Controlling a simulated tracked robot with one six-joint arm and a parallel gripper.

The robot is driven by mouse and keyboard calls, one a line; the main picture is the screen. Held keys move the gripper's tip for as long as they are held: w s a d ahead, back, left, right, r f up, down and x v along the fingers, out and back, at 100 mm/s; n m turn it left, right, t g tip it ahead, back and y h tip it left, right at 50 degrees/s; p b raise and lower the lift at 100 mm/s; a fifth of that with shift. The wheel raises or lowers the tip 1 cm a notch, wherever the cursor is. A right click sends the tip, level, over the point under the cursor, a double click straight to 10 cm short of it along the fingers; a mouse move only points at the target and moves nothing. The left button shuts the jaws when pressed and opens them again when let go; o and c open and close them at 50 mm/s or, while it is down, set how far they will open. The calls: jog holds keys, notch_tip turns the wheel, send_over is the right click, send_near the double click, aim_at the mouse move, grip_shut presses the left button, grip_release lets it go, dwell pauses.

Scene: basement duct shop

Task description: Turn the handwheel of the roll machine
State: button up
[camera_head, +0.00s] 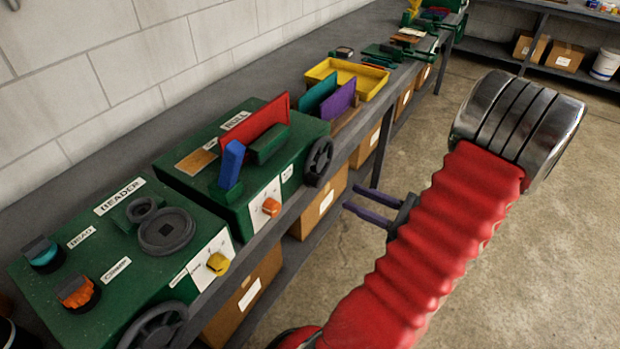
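The roll machine (229,205) is a green box on the bench, in the middle left of the head view; its top label is partly hidden by a red plate. Its handwheel (318,162) is a dark spoked wheel on the right end of the front face. My gripper (350,198) is below and to the right of the handwheel, apart from it in the picture. Its two dark purple fingers point left with a gap between them and nothing visible in it. My red-sleeved arm hides part of the floor, not the handwheel.
A green machine labelled BEADER (107,273) stands nearer, with its own dark handwheel (155,328). A yellow tray (366,80) and upright coloured plates (340,100) sit beyond the roll machine. Cardboard boxes (320,205) fill the lower shelf. The concrete floor (545,250) at right is clear.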

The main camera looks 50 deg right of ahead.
aim_at(319, 182)
jog(key=shift+w+a, duration=0.2)
jog(key=shift+w, duration=2.1)
jog(key=shift+w+a, duration=0.25)
jog(key=shift+w, duration=2.1)
jog(key=shift+w+a, duration=0.2)
jog(key=shift+w, duration=2.1)
jog(key=shift+c, duration=0.7)
grip_shut()
